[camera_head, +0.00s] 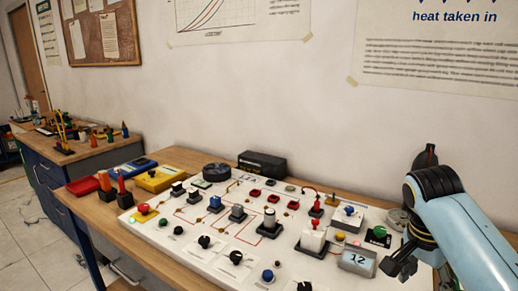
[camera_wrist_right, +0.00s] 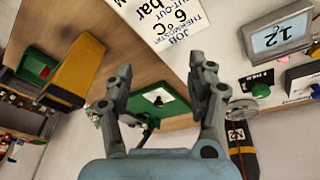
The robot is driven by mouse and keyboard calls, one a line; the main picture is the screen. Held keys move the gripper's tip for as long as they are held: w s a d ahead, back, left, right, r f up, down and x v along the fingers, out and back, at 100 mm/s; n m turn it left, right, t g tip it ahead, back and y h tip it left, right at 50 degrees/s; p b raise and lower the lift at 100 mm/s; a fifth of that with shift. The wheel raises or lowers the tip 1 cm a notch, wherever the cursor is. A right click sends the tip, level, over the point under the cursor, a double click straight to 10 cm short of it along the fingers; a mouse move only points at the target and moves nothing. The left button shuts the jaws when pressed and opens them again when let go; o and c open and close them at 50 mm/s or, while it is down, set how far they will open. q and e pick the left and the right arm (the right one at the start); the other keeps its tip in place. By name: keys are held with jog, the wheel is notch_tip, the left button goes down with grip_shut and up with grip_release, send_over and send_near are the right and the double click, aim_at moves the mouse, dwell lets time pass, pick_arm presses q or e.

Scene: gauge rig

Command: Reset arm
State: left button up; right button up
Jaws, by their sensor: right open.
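My right gripper (camera_head: 401,264) is at the right end of the white gauge panel (camera_head: 185,241), just right of the grey display box (camera_head: 358,261) reading 12. In the wrist view my right gripper (camera_wrist_right: 165,72) has its two fingers spread wide, with nothing held between them. The display box (camera_wrist_right: 282,38) also shows there at the upper right, with a green button (camera_wrist_right: 260,90) below it, both apart from the fingers. My left gripper is not in view.
The panel carries several knobs, switches and coloured buttons. A black box (camera_head: 262,165) and a yellow meter (camera_head: 160,179) stand behind it. Floor is clear at left.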

jog(key=s+a+r+n+t+y, duration=0.1)
jog(key=s+a+r+n+t, duration=0.1)
jog(key=s+n, duration=0.75)
jog(key=s+a+r+n+t+y, duration=0.15)
jog(key=s+n, duration=0.35)
jog(key=s, duration=1)
notch_tip(320, 180, down, 37)
jog(key=s+d+g+b, duration=0.2)
jog(key=s+b, duration=0.1)
jog(key=b, duration=0.7)
jog(key=s+f+b, duration=0.3)
jog(key=s+f, duration=0.5)
jog(key=f, duration=0.3)
jog(key=s+f+m+g+b, duration=0.1)
jog(key=s+f+b, duration=0.3)
jog(key=s+f, duration=0.5)
notch_tip(320, 180, down, 2)
jog(key=shift+s+d+f, duration=0.25)
jog(key=shift+s+d, duration=0.05)
jog(key=shift+d, duration=0.05)
